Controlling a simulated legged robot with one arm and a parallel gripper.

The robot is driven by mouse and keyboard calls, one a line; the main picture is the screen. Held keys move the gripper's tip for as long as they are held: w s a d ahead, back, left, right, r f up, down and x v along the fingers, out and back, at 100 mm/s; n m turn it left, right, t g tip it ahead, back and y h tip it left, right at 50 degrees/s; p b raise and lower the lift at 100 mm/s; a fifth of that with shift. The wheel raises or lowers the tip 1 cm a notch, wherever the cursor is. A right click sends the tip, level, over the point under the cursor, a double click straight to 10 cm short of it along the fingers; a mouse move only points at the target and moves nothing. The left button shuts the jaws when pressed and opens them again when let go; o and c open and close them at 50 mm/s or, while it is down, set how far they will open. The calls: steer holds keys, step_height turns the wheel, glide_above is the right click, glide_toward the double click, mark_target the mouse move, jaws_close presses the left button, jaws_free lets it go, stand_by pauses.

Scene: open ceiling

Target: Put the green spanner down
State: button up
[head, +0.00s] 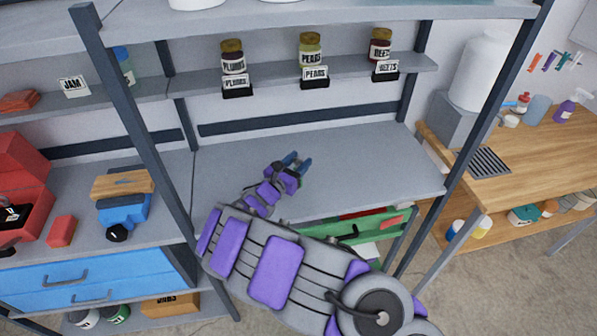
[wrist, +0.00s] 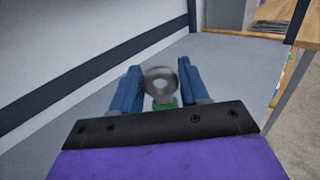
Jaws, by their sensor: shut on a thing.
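My gripper (head: 290,164) is over the grey middle shelf (head: 350,165) in the head view. In the wrist view, my gripper (wrist: 160,90) has its two blue fingers on either side of the green spanner (wrist: 162,81). The spanner's grey ring end shows between the fingertips, with a bit of green just below it. The rest of the spanner is hidden behind the gripper's dark plate. In the head view the spanner is too small to make out. I cannot tell whether the spanner touches the shelf.
Jars of plums (head: 233,62), pears (head: 310,55) and beets (head: 379,50) stand on the narrow shelf above. A dark upright post (head: 135,120) is left of my arm. A wooden workbench (head: 530,150) is at right. The middle shelf is otherwise bare.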

steer(key=shift+w+d+f, duration=0.15)
steer(key=shift+w+d, duration=0.1)
steer(key=shift+w, duration=0.15)
steer(key=shift+w+a, duration=0.15)
step_height(320, 180, down, 4)
steer(key=shift+a+b, duration=0.1)
steer(key=shift+b, duration=0.7)
steer(key=o, duration=0.8)
steer(key=shift+a, duration=0.3)
steer(key=shift+c, duration=0.2)
steer(key=o, duration=0.3)
steer(key=shift+a+f, duration=0.1)
steer(key=shift+a, duration=0.6)
steer(key=shift+o, duration=0.2)
steer(key=shift+d+r, duration=0.25)
steer(key=shift+d, duration=0.45)
steer(key=shift+d+r, duration=0.1)
steer(key=shift+r, duration=0.1)
steer(key=p+v, duration=0.3)
steer(key=v, duration=0.9)
